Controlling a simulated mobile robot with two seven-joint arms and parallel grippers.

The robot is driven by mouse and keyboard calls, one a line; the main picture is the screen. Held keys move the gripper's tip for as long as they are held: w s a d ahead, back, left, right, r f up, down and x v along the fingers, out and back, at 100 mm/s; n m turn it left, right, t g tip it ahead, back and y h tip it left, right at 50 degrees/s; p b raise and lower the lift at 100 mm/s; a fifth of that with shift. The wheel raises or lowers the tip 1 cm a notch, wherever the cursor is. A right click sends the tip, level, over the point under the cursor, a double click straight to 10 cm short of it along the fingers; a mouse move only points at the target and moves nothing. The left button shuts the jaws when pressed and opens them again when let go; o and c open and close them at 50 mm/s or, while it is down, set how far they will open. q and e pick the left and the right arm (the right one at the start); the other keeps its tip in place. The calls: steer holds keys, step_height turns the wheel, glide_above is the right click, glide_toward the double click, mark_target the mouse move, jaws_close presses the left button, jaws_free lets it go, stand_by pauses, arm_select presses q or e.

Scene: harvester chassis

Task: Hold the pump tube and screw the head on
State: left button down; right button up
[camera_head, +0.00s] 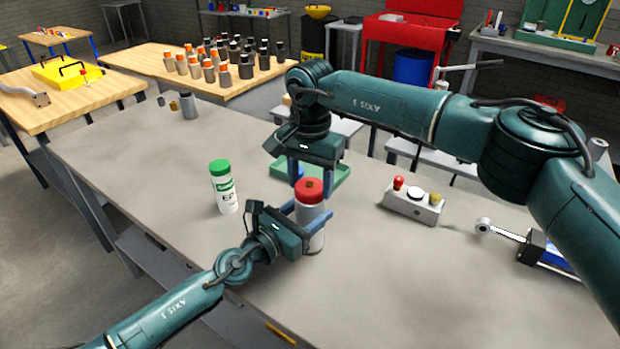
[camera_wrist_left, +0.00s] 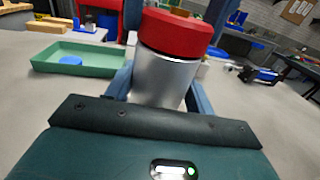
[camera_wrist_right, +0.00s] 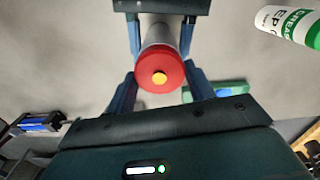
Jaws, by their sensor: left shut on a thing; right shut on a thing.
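The pump tube (camera_head: 313,243) is a silver-grey cylinder standing upright on the grey table. It also shows in the left wrist view (camera_wrist_left: 163,80). The red head (camera_head: 310,191) sits on top of the tube, with a small yellow-orange centre visible in the right wrist view (camera_wrist_right: 159,77). Whether its thread is engaged cannot be seen. My left gripper (camera_head: 307,214) is shut on the tube from the side, just below the head. My right gripper (camera_head: 311,182) is shut on the red head from above, one blue finger on each side.
A white grease bottle with green cap (camera_head: 226,190) stands left of the tube. A shallow green tray (camera_head: 338,174) with a blue piece lies behind it. A button box (camera_head: 413,205) and a cylinder actuator (camera_head: 535,246) lie to the right. The table's front left is clear.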

steer(key=m, duration=1.3)
steer(key=shift+s, duration=0.1)
steer(key=m, duration=0.4)
steer(key=shift+m, duration=0.3)
steer(key=m, duration=1.3)
steer(key=shift+s, duration=0.1)
steer(key=m, duration=0.4)
steer(key=shift+a, duration=0.1)
steer(key=m, duration=1.2)
steer(key=o, duration=1.1)
steer(key=shift+f, duration=0.1)
